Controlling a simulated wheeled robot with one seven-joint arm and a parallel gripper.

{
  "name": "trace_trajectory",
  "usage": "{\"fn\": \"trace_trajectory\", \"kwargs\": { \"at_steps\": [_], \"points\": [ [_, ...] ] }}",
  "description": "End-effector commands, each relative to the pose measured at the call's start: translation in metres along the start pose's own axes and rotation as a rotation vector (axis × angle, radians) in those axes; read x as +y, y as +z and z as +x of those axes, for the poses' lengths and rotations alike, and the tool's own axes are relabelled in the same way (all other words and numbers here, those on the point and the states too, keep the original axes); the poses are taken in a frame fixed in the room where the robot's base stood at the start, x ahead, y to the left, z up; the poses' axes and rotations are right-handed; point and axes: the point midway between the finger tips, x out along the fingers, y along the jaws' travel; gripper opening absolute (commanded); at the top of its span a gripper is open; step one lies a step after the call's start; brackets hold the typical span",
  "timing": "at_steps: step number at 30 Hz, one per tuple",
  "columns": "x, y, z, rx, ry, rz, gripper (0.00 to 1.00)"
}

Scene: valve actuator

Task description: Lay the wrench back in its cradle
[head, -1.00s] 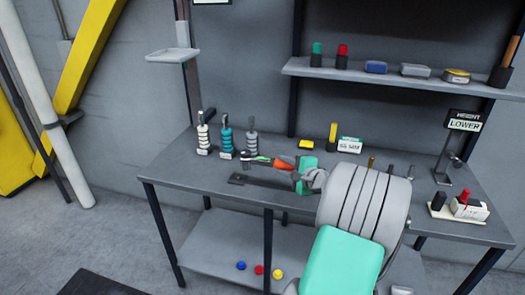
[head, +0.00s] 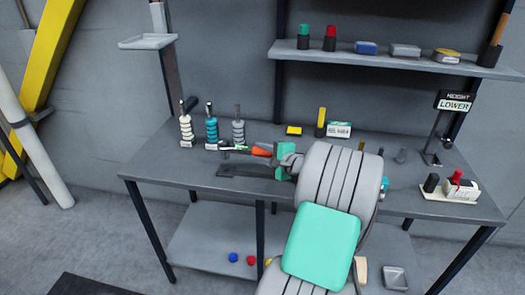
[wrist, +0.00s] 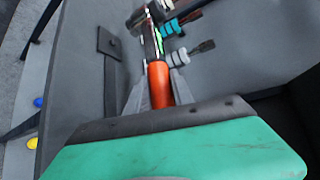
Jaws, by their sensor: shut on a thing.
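The wrench has an orange handle (head: 263,151), with a green section and a metallic head toward the left. In the wrist view its orange handle (wrist: 158,85) runs away from me between the fingers. My gripper (head: 284,158) is shut on the handle and holds it above the bench. A dark flat bar with a raised block lies on the bench just below and left of the wrench and looks like the cradle (head: 232,170). It also shows left of the wrench in the wrist view (wrist: 107,42). My arm hides its right end, and I cannot tell the gap in height.
White (head: 186,129), teal (head: 211,128) and grey (head: 238,131) ringed stacks stand behind the wrench head. A yellow block (head: 293,131) and a labelled box (head: 339,130) stand farther back. The bench's left front (head: 165,172) is clear.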

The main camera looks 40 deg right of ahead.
Motion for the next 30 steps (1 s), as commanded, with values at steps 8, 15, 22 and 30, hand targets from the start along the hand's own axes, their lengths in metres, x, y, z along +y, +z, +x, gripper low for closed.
{"fn": "trace_trajectory", "kwargs": {
  "at_steps": [8, 15, 22, 30],
  "points": [
    [0.028, -0.008, 0.008, -0.001, -0.004, -0.001, 0.0],
    [0.032, -0.01, 0.009, 0.0, -0.005, -0.003, 0.0],
    [0.031, -0.01, 0.009, 0.0, -0.004, -0.002, 0.0],
    [0.031, -0.009, 0.009, 0.0, -0.004, -0.002, 0.0]
  ]
}}
